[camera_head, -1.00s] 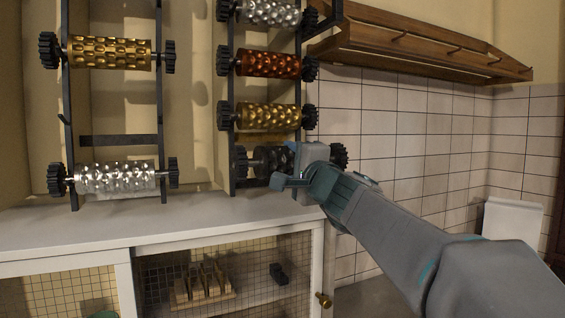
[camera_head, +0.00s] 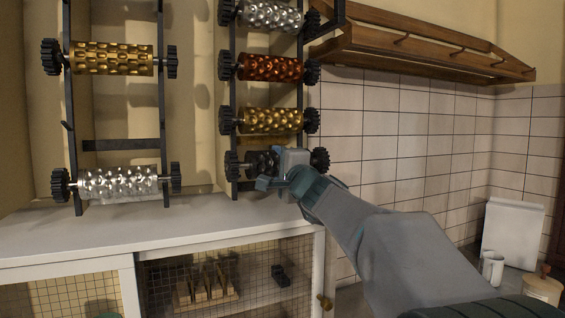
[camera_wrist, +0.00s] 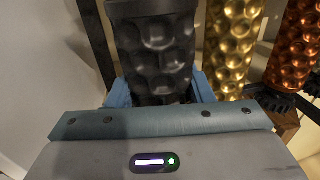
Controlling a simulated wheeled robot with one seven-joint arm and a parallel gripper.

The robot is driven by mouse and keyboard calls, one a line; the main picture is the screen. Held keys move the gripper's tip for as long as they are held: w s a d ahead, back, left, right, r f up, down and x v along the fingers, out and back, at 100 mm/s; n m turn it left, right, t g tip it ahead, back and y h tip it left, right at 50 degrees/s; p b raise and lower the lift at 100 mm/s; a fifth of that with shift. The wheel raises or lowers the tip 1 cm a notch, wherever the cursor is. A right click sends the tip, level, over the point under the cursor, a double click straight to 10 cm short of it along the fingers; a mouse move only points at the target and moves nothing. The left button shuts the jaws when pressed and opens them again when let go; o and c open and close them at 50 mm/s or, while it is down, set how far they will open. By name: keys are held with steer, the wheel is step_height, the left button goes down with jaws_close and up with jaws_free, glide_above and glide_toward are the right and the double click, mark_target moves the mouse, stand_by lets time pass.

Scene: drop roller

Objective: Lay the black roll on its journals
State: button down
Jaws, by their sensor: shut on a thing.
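The black roll (camera_head: 260,161) is dimpled, with a dark toothed gear at each end. It lies roughly level at the lowest place of the right-hand rack (camera_head: 233,90), below a gold roll. My gripper (camera_head: 275,171) is shut on the roll's middle and hides part of it. In the wrist view the roll (camera_wrist: 155,50) sits between my blue fingers (camera_wrist: 160,92). Its gears lie slightly right of the gears above. I cannot tell whether its journals touch the rack's supports.
Gold (camera_head: 270,120), copper (camera_head: 270,68) and silver (camera_head: 268,15) rolls hang above it. The left rack holds a gold roll (camera_head: 112,58) and a silver roll (camera_head: 118,182). The white counter (camera_head: 150,228) below is clear. A wooden shelf (camera_head: 420,50) is on the right wall.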

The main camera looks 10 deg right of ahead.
steer(key=w, duration=0.1)
steer(key=w+f, duration=0.1)
steer(key=w, duration=0.1)
steer(key=w+a, duration=0.1)
steer(key=shift+w+f, duration=0.25)
steer(key=shift+f, duration=0.1)
stand_by(0.3)
steer(key=c, duration=0.6)
jaws_free()
steer(key=shift+f, duration=0.4)
steer(key=b+v, duration=0.5)
steer(key=v, duration=0.9)
steer(key=shift+r, duration=0.25)
